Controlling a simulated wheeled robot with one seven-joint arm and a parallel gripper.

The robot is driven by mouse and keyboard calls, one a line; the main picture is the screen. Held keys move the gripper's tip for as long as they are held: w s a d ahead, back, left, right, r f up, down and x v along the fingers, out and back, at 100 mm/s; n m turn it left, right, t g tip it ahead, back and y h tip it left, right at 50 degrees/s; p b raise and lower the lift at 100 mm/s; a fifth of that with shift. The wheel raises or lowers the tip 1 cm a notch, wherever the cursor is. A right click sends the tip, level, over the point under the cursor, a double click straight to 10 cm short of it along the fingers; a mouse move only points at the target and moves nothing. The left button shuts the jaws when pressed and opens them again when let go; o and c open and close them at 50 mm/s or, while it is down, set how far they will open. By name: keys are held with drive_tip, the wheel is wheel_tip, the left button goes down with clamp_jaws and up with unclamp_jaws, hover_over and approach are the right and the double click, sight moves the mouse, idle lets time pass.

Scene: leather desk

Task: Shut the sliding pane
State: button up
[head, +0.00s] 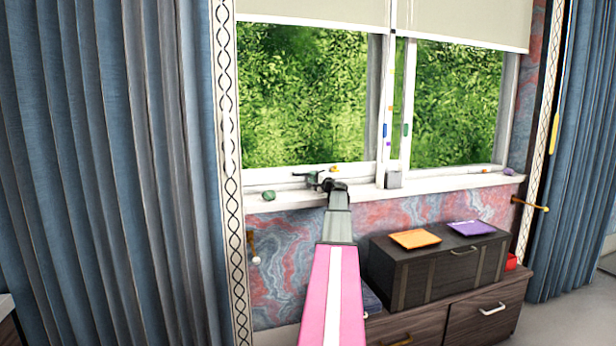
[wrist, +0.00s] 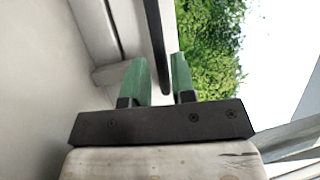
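The window has a left pane (head: 300,100) and a right pane (head: 455,105) in white frames. A narrow strip of greenery shows between their middle uprights. A small blue piece (head: 385,130) and a green piece (head: 406,130) sit on those uprights; I cannot tell which pane slides. My gripper (head: 318,181) is over the sill, in front of the left pane's lower part. In the wrist view its two green fingers (wrist: 158,72) are apart. A dark bar (wrist: 157,40) appears between them; I cannot tell whether they touch it.
The sill (head: 450,184) holds a green stone (head: 268,195), a yellow object (head: 335,169), a grey block (head: 393,180) and a purple item (head: 508,171). A dark chest (head: 430,275) below bears orange (head: 415,238) and purple (head: 471,228) trays. Blue curtains (head: 110,170) flank the window.

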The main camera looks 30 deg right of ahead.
sight(272, 174)
drive_tip(key=shift+x, duration=1.9)
clamp_jaws()
drive_tip(key=w+a, duration=0.1)
drive_tip(key=a, duration=0.4)
drive_tip(key=w+a, duration=0.1)
drive_tip(key=a, duration=0.4)
drive_tip(key=w+a, duration=0.1)
drive_tip(key=a, duration=0.4)
drive_tip(key=shift+w+a, duration=0.1)
drive_tip(key=shift+w, duration=0.2)
unclamp_jaws()
drive_tip(key=shift+a, duration=0.15)
